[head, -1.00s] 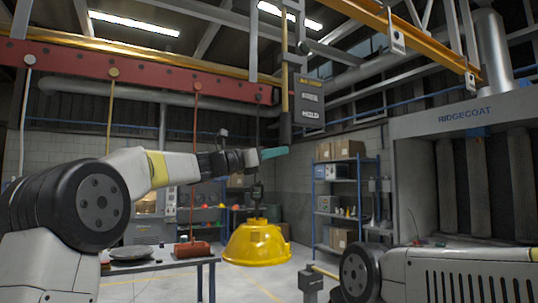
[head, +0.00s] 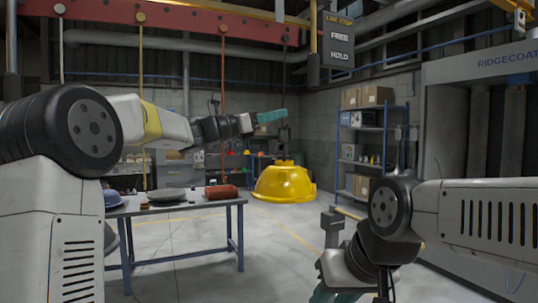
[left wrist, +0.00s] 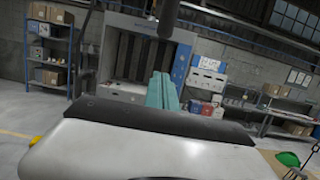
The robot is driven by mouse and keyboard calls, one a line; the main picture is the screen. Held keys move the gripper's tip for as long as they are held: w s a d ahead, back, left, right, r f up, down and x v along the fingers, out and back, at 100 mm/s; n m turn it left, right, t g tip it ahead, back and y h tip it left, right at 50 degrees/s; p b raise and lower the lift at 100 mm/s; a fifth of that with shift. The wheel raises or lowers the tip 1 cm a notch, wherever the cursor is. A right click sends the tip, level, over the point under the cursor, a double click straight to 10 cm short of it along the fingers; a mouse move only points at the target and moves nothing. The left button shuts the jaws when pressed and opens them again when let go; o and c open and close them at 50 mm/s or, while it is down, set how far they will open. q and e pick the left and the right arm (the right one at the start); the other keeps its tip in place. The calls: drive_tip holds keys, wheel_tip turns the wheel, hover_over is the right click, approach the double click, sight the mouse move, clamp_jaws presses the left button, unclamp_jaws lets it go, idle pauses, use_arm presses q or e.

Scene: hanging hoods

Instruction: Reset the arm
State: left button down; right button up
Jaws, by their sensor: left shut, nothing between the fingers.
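My left arm reaches across the head view from the left, and its teal left gripper (head: 271,117) is shut and empty, held up in the air. The same shut teal fingers show in the left wrist view (left wrist: 161,92). A yellow hood (head: 284,184) hangs below and slightly right of the left gripper, apart from it. My right arm is bent down at the lower right. Only part of its teal right gripper (head: 335,293) shows at the bottom edge, so its opening cannot be told.
A hanging control box (head: 338,40) is above. A blue shelf (head: 372,150) with boxes is behind. Floor between table and right arm is open.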

use_arm(q)
drive_tip(key=s+a+f+m+g+y, duration=0.1)
drive_tip(key=s+a+f+m+y, duration=0.2)
drive_tip(key=s+f+m+y, duration=0.45)
drive_tip(key=s+a+f+m+g+y, duration=0.1)
drive_tip(key=s+a+f+m+y, duration=0.2)
drive_tip(key=s+f, duration=0.7)
drive_tip(key=s+a+f+m+t+y, duration=0.1)
drive_tip(key=s+a+f+m+y, duration=0.6)
drive_tip(key=s+a+f+m, duration=0.5)
drive_tip(key=s+a+f, duration=0.2)
drive_tip(key=a+f, duration=0.2)
drive_tip(key=shift+s+a, duration=0.1)
drive_tip(key=shift+a, duration=0.05)
